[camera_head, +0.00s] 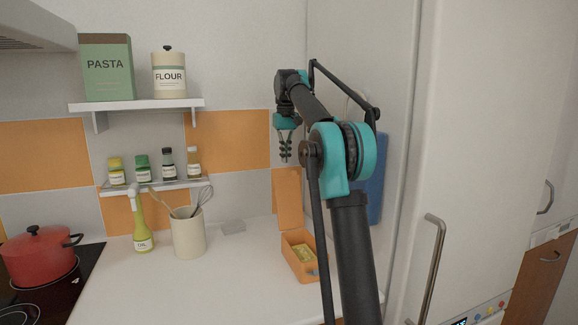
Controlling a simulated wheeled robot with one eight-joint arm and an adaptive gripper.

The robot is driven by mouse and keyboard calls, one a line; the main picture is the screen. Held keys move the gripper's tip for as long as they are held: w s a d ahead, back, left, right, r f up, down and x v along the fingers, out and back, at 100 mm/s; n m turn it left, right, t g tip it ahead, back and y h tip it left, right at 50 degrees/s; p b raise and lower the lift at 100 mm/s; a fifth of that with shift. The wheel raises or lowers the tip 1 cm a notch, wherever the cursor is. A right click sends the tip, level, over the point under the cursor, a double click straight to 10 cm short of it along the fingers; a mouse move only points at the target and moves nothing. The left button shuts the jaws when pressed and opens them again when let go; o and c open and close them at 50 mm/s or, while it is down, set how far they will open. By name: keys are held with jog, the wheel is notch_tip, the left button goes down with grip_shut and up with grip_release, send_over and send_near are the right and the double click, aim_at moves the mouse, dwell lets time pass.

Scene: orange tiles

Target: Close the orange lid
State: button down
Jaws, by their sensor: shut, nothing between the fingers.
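The orange lid (290,198) stands open and upright at the back edge of an orange box (291,261) on the white counter. The box is open at the top and holds something yellowish (303,254). Part of the box's right side lies near or behind my dark arm. My gripper (286,158) hangs above the lid's top edge, pointing down, shut and empty. It looks apart from the lid, but the exact depth between them is hard to tell.
A utensil crock (188,233) and an oil bottle (141,230) stand left of the box. A red pot (38,254) sits on the dark hob (70,285). A tall white fridge (480,150) stands on the right.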

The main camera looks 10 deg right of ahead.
jog(key=shift+s+d+f, duration=0.2)
jog(key=shift+s+f, duration=0.45)
jog(key=shift+s, duration=0.3)
jog(key=shift+s+d+f, duration=0.15)
jog(key=shift+s+f, duration=0.45)
jog(key=shift+s, duration=0.3)
